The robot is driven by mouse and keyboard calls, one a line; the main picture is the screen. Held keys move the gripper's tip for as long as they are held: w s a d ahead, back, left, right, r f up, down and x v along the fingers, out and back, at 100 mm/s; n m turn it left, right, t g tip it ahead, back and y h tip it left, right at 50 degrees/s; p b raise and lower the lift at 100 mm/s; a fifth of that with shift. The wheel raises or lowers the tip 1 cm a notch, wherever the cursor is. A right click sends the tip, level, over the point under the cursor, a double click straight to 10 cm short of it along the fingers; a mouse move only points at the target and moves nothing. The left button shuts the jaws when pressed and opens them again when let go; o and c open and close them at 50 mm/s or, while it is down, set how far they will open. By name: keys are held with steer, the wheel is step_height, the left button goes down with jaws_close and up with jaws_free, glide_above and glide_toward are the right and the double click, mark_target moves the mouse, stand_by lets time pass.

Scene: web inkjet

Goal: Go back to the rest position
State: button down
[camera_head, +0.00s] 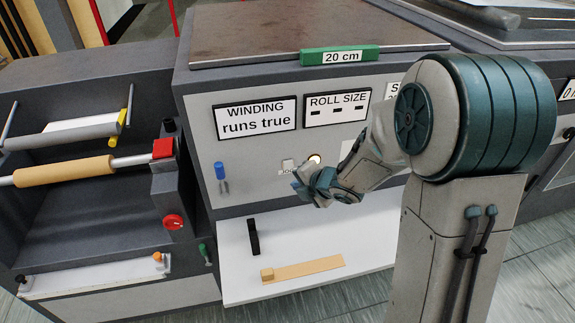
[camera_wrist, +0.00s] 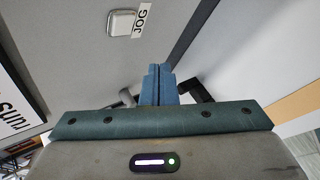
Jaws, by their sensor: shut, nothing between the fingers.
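My gripper (camera_head: 303,184) is in front of the grey panel of the machine, close to the JOG button (camera_head: 288,165). In the wrist view the blue fingers of my gripper (camera_wrist: 158,72) are together with nothing between them. The JOG button (camera_wrist: 122,22) shows there too, above and left of the fingers, with a visible space between. My arm reaches in from the right of the head view and hides part of the panel and its right-hand sign.
A white shelf (camera_head: 362,235) below the panel holds a black bar (camera_head: 253,237) and a wooden strip (camera_head: 305,268). A red knob (camera_head: 173,222) and a brown roll (camera_head: 65,171) are at left. A green 20 cm block (camera_head: 340,56) lies on the machine top.

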steer(key=s+d+r+m+h, duration=0.3)
steer(key=d+r+m, duration=0.1)
steer(key=d+m, duration=0.3)
steer(key=s+d+r+m+h, duration=0.2)
steer(key=d+r+m+h, duration=0.2)
steer(key=d+m, duration=0.25)
steer(key=s+r+m+g, duration=0.2)
steer(key=s+m+g, duration=0.2)
steer(key=s+m, duration=1)
steer(key=s, duration=0.4)
steer(key=shift+s+d+r+m+g+y, duration=0.25)
steer(key=shift+s+d+m+g+y, duration=0.05)
steer(key=shift+s+d+m+y, duration=0.1)
